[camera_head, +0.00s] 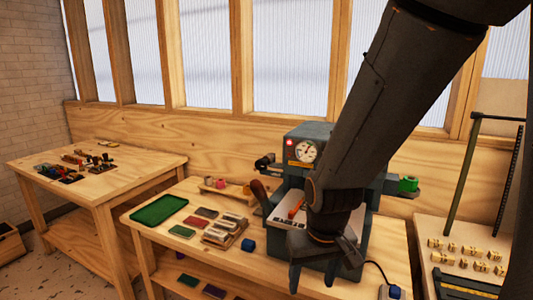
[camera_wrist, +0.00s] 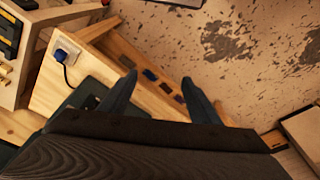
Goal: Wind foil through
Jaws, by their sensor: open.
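The blue-grey press (camera_head: 305,140) stands on the middle wooden bench, with a round dial gauge (camera_head: 306,151) on its upper front. A green foil roll (camera_head: 408,184) sits on an arm at its right side. A dark holder (camera_head: 265,163) sticks out at its left; I cannot tell if foil is on it. Small pink and yellow rolls (camera_head: 221,184) stand on a wooden rack left of the press. My gripper (camera_head: 326,268) is open and points down in front of the press, hiding part of it. In the wrist view my gripper (camera_wrist: 160,84) has nothing between its fingers.
A blue-topped socket box (camera_head: 390,291) with a cable sits near the right front. Side benches (camera_head: 150,165) stand left and right.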

